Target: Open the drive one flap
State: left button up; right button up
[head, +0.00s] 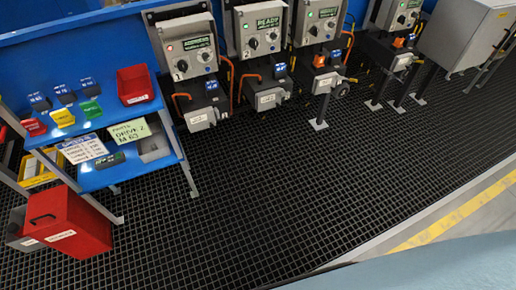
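Several grey control boxes stand in a row along the blue wall at the back, each above a dark drive unit. The leftmost box (190,62) has a green display, a lit red lamp and knobs. The second box (262,38) shows a green READY display. The third box (318,22) and a fourth box (401,14) are further right. Small light-grey covers sit low on the units, such as the leftmost cover (200,118). Neither gripper is in view.
A blue shelf cart (107,112) with a red bin (135,85), small coloured bins and notes stands at left. A red box (68,222) is on the floor below it. A large grey cabinet (465,35) is at right. The black grid floor (270,190) is clear.

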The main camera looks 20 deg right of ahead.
aim_at(201, 119)
jog(key=z, duration=0.4)
jog(key=k, duration=0.2)
jog(key=u, duration=1.3)
jog(key=i, duration=1.65)
jog(key=z, duration=0.75)
